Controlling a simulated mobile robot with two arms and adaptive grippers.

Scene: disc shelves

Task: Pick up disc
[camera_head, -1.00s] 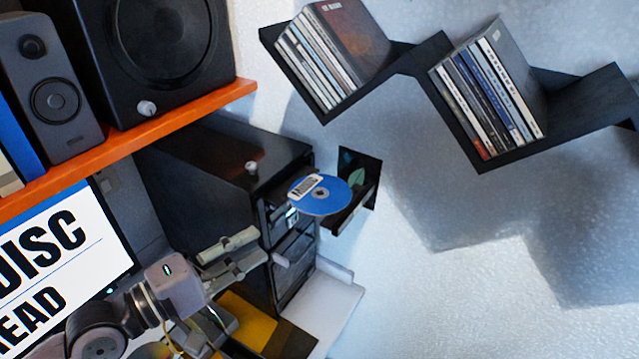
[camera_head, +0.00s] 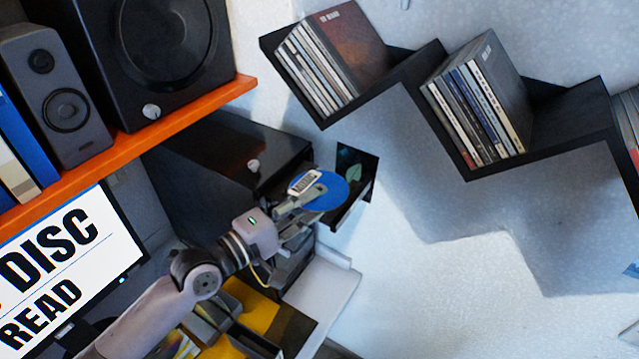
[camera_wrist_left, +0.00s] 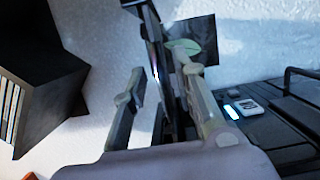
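The blue disc (camera_head: 329,192) has a white label and sticks out at the front of a black computer tower (camera_head: 222,160). My left gripper (camera_head: 301,207) is at the disc's near left edge in the head view and covers part of it. In the left wrist view the disc (camera_wrist_left: 157,55) appears nearly edge-on between the two fingers of my left gripper (camera_wrist_left: 161,78). The fingers are apart, with a gap visible between the left finger and the disc. How the disc is supported is hidden. My right gripper is not in view.
Zigzag black shelves (camera_head: 395,78) with cases hang on the wall. An orange shelf (camera_head: 150,140) with speakers is above the monitor (camera_head: 60,265).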

